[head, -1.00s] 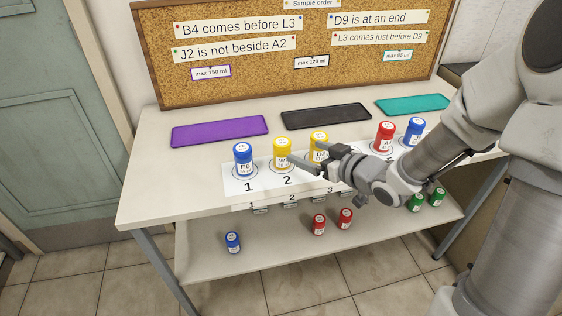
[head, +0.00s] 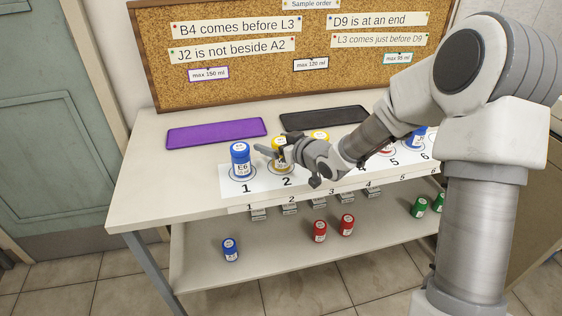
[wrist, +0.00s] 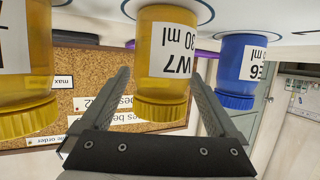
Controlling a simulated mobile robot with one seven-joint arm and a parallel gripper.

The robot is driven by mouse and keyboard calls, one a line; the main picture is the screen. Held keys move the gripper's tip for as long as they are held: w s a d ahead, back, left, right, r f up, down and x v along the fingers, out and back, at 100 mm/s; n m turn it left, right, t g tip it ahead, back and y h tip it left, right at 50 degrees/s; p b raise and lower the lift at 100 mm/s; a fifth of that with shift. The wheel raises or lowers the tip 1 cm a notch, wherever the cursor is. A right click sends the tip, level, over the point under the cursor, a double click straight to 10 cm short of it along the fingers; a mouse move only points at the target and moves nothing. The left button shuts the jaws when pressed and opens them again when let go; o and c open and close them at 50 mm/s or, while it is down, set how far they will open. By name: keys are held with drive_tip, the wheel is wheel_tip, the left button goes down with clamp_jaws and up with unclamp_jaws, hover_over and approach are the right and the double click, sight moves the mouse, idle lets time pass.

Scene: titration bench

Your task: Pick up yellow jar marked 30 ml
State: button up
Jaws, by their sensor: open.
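The yellow jar marked W7 30 ml (wrist: 165,65) stands upright on spot 2 of the white strip; the wrist view shows it upside down. In the head view this yellow jar (head: 279,143) is partly hidden by my gripper (head: 267,157). In the wrist view my open gripper (wrist: 162,110) has one finger on each side of the jar, near its lidded end. I cannot tell whether the fingers touch it. A second yellow jar (wrist: 25,60) stands beside it on spot 3, largely hidden by my arm in the head view (head: 320,135).
The blue jar E6 (head: 240,163) stands close by on spot 1. Purple (head: 216,133) and black (head: 322,118) trays lie behind the row. Red jars (head: 320,231) and others stand on the lower shelf. A cork board (head: 250,75) is behind.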

drive_tip(key=shift+w, duration=0.1)
drive_tip(key=c, duration=1.4)
drive_tip(key=shift+c, duration=0.3)
drive_tip(key=shift+r, duration=0.1)
